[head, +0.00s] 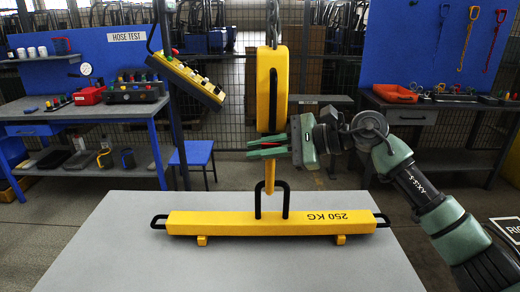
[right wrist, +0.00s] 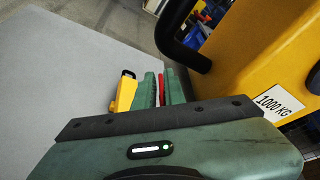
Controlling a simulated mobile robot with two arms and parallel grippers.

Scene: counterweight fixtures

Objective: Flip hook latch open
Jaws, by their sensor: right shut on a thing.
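A yellow hoist block (head: 264,92) hangs over the table, and it fills the right of the right wrist view, marked 1000 KG (right wrist: 285,60). Below it a yellow hook (head: 269,176) hangs down at the black loop handle (head: 286,200) of a yellow 250 KG bar (head: 270,223). My right gripper (head: 268,146) is just under the block, its green fingers pointing left. In the right wrist view its fingers (right wrist: 161,90) are closed about a thin red piece (right wrist: 161,86), apparently the hook latch. The fingers hide most of the latch and the upper hook. My left gripper is out of view.
The bar rests on a grey table (head: 120,250) with clear room around it. A yellow control pendant (head: 188,78) hangs at left of the block. Blue workbenches (head: 80,112) with tools stand behind, and a blue stool (head: 193,153) is between.

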